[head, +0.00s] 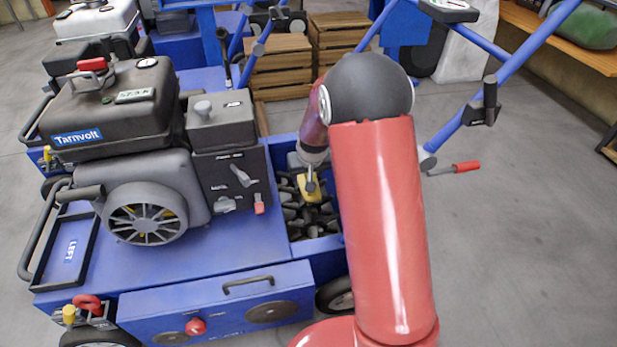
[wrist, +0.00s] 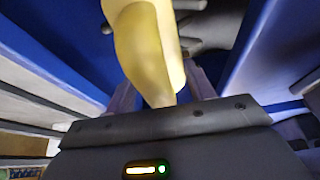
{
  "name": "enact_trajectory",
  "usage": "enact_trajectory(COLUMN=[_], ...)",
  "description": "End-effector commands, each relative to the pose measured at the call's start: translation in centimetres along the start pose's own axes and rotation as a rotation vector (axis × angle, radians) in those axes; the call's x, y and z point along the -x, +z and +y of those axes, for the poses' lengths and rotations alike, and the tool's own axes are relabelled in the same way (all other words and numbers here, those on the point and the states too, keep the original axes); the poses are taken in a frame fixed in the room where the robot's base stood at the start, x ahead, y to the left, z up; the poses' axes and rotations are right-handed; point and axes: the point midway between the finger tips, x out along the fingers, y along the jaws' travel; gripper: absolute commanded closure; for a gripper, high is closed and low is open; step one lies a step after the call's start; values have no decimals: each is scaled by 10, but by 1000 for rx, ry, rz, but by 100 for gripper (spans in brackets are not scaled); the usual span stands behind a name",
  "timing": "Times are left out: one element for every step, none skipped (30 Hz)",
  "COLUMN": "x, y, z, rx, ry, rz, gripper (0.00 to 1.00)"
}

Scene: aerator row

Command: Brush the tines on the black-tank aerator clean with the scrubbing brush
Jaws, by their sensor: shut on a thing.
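The black-tank aerator (head: 115,95) stands at the left in the head view, blue with a Tarnvolt label. Its dark tines (head: 293,215) lie in an open blue bay at its right side. My gripper (head: 311,182) reaches down into this bay, partly hidden by my red arm. It is shut on the yellow scrubbing brush (head: 306,190), which is over the tines. In the wrist view the brush (wrist: 145,45) rises between the fingers, with grey tines (wrist: 205,35) beyond. The bristles are hidden, so I cannot tell whether they touch the tines.
A white-tank aerator (head: 95,22) stands behind at the upper left. Wooden crates (head: 278,65) are stacked at the back. A blue handlebar (head: 520,55) with a red-tipped lever (head: 466,167) extends at right. The floor at right is clear.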

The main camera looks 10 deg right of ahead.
Motion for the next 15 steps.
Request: enact_trajectory(x=[-4, -4, -4, -5, -5, -5, -5, -5, -5, -5, -4, -4, -4, -4, -3], y=[1, 0, 0, 0, -1, -1, -1, -1, -1, -1, -1, 0, 0, 2, 4], z=[0, 0, 0, 0, 0, 0, 0, 0, 0, 0, 0, 0, 0, 0, 0], rx=[0, 0, 0, 0, 0, 0, 0, 0, 0, 0, 0, 0, 0, 0, 0], ry=[0, 0, 0, 0, 0, 0, 0, 0, 0, 0, 0, 0, 0, 0, 0], rz=[-8, -8, -8, -8, -7, -7, -7, -7, -7, -7, -7, -7, -7, -7, -7], gripper=[71, 71, 71, 71, 71, 71, 71, 71, 71, 71, 71, 71, 71, 71, 71])
